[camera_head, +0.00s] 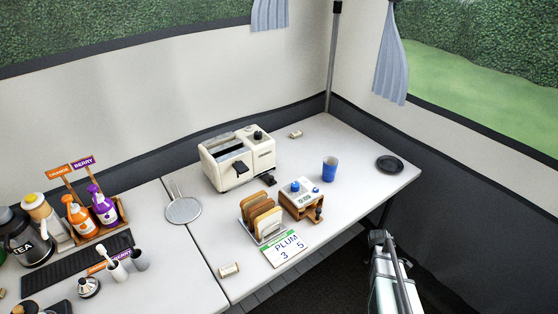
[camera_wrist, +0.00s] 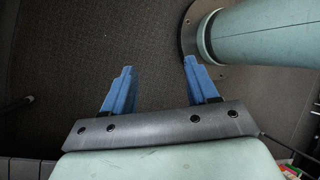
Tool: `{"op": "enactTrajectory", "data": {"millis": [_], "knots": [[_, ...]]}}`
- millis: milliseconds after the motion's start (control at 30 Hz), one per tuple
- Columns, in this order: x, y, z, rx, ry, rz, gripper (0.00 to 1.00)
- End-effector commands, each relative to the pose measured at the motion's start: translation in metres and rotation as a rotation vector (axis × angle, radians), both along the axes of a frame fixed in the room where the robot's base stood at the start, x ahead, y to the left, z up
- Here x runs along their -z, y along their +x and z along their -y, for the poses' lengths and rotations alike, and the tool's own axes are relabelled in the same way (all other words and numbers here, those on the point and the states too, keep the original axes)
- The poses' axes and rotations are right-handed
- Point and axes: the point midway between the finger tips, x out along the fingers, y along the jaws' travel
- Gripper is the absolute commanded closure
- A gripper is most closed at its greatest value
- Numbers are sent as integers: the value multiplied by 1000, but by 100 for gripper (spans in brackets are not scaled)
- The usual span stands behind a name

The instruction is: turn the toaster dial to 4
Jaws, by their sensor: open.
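The cream toaster (camera_head: 211,170) stands on the white table at the back middle in the head view. A round black knob (camera_head: 258,135) sits on its top right part; its setting and any numbers are too small to read. A black lever (camera_head: 241,168) is on its front. My gripper (camera_wrist: 160,66) shows in the wrist view with two blue fingers apart and nothing between them. It points at the dark floor, away from the toaster. In the head view my arm is at the lower right, beside the table, and the fingertips cannot be made out.
Right of the toaster are a wooden stand with a blue-knobbed device (camera_head: 302,194), a blue cup (camera_head: 330,169) and a black dish (camera_head: 390,164). A round strainer (camera_head: 183,210) lies left.

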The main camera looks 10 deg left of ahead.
Motion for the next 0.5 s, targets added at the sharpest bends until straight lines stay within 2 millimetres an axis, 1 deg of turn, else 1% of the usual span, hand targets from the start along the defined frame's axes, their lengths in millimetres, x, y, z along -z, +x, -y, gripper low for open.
{"op": "enactTrajectory", "data": {"millis": [33,100,300,367,467,500], "knots": [[-10,18,9,-53,14,-8,41],[-25,34,19,-129,32,-28,41],[-61,69,42,-300,80,-82,41],[-71,80,48,-336,94,-80,41],[-83,101,55,-366,123,-36,41],[-86,111,57,-369,136,-3,41]]}}
